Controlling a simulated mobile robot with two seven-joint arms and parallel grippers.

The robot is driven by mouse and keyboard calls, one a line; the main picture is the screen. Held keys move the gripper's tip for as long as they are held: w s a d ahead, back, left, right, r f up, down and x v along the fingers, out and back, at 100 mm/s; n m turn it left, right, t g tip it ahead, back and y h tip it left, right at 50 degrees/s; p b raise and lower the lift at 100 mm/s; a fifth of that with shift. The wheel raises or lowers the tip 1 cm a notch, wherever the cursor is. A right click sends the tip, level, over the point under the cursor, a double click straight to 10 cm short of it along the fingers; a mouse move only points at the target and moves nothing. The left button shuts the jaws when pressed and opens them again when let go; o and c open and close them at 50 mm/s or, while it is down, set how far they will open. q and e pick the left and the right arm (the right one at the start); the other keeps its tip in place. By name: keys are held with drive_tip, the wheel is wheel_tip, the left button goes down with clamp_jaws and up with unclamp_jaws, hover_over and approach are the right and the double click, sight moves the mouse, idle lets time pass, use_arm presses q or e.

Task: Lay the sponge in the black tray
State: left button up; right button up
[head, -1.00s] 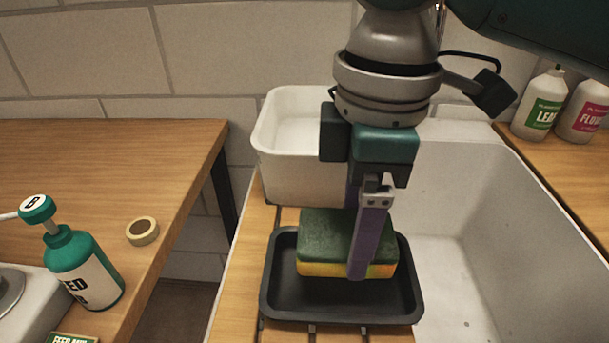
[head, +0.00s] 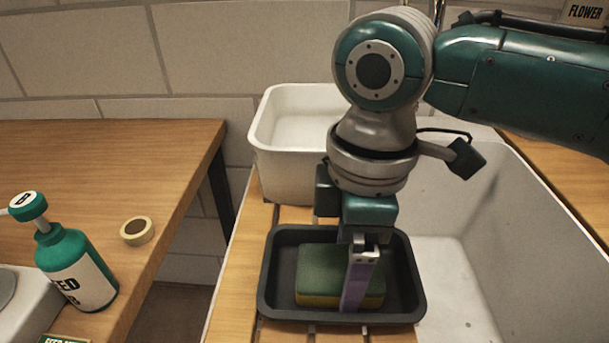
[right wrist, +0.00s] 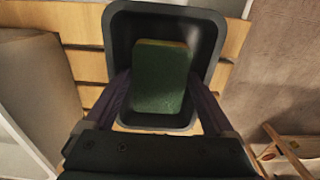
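The sponge (head: 323,272), green on top with a yellow underside, is inside the black tray (head: 276,290), low down and seemingly at its floor. My right gripper (head: 353,285) reaches down from above, with one purple finger in front of the sponge and the other hidden behind it. In the right wrist view the sponge (right wrist: 160,78) sits between both fingers, whose tips lie against its sides, within the tray (right wrist: 118,35). Whether its underside fully touches the tray floor is hard to tell. My left gripper is out of view.
The tray stands on wooden slats beside a grey sink basin (head: 450,270). A white tub (head: 290,175) stands just behind it. On the left table (head: 110,165) are a green-capped bottle (head: 78,268) and a tape roll (head: 137,231).

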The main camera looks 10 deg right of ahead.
drive_tip(key=shift+r, duration=0.35)
wheel_tip(320, 180, up, 12)
drive_tip(key=p, duration=0.2)
drive_tip(key=s+a+f+m+t+y, duration=0.25)
drive_tip(key=s+a+f+m, duration=0.2)
drive_tip(key=s+f, duration=0.25)
drive_tip(key=s+d+f+m+t+h, duration=0.1)
drive_tip(key=s+d+f+m+h, duration=0.1)
drive_tip(key=s+d+m, duration=0.6)
drive_tip(key=s+d, duration=0.1)
drive_tip(key=d, duration=0.3)
drive_tip(key=shift+s+h, duration=0.15)
drive_tip(key=shift+h, duration=0.2)
